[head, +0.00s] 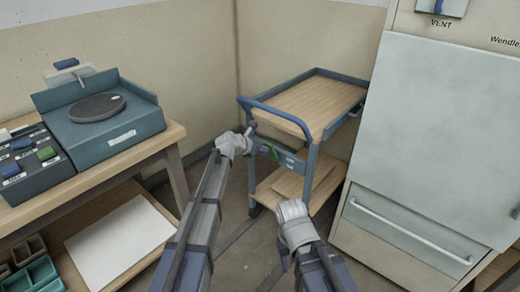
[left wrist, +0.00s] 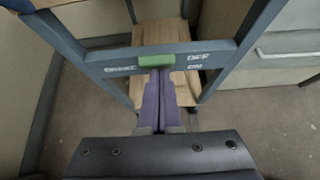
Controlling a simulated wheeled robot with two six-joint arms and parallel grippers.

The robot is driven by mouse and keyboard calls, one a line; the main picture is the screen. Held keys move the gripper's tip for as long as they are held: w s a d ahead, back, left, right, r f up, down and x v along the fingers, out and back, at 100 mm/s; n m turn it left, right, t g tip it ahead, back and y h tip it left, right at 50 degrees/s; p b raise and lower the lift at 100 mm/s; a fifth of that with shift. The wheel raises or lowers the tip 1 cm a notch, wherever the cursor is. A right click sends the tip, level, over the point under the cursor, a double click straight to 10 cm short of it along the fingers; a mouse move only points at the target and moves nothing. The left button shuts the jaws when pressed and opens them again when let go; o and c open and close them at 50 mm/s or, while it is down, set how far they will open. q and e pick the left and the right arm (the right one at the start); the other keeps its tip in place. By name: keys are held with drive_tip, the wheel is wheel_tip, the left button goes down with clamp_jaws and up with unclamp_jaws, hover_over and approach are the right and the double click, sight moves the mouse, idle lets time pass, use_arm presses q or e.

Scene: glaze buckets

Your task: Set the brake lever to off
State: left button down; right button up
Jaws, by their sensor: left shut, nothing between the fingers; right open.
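The brake lever (left wrist: 156,62) is a short green bar on the cart's blue-grey crossbar (left wrist: 110,67). A BRAKE label is left of it, with OFF above ON to its right. The lever lies level beside these marks; I cannot tell which one it is set to. My left gripper (left wrist: 160,74) is shut and empty, its purple fingertips at the lever's lower edge, apparently touching it. In the head view my left gripper (head: 268,153) is at the cart's front and mostly hides the lever. My right gripper (head: 284,258) is open and empty, low in front of the cart.
The cart (head: 310,100) has a wooden top and a lower shelf. A tall pale cabinet (head: 440,130) stands close on its right. A wooden bench (head: 110,180) at the left carries a turntable unit (head: 105,125) and a switch box (head: 35,175). Open floor lies before the cart.

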use_arm(q)
drive_tip(key=shift+w+d+r+p, duration=0.6)
drive_tip(key=shift+w+d+r, duration=0.15)
drive_tip(key=shift+w, duration=0.25)
drive_tip(key=shift+w+d+r, duration=0.15)
drive_tip(key=shift+w+r, duration=0.1)
drive_tip(key=shift+w, duration=0.15)
drive_tip(key=shift+w+d+r, duration=0.1)
drive_tip(key=shift+w+d, duration=0.05)
drive_tip(key=r+p+v, duration=0.1)
drive_tip(key=p+v, duration=0.7)
drive_tip(key=v, duration=0.4)
drive_tip(key=shift+w+d+p, duration=0.2)
drive_tip(key=shift+p, duration=0.15)
drive_tip(key=shift+f, duration=0.1)
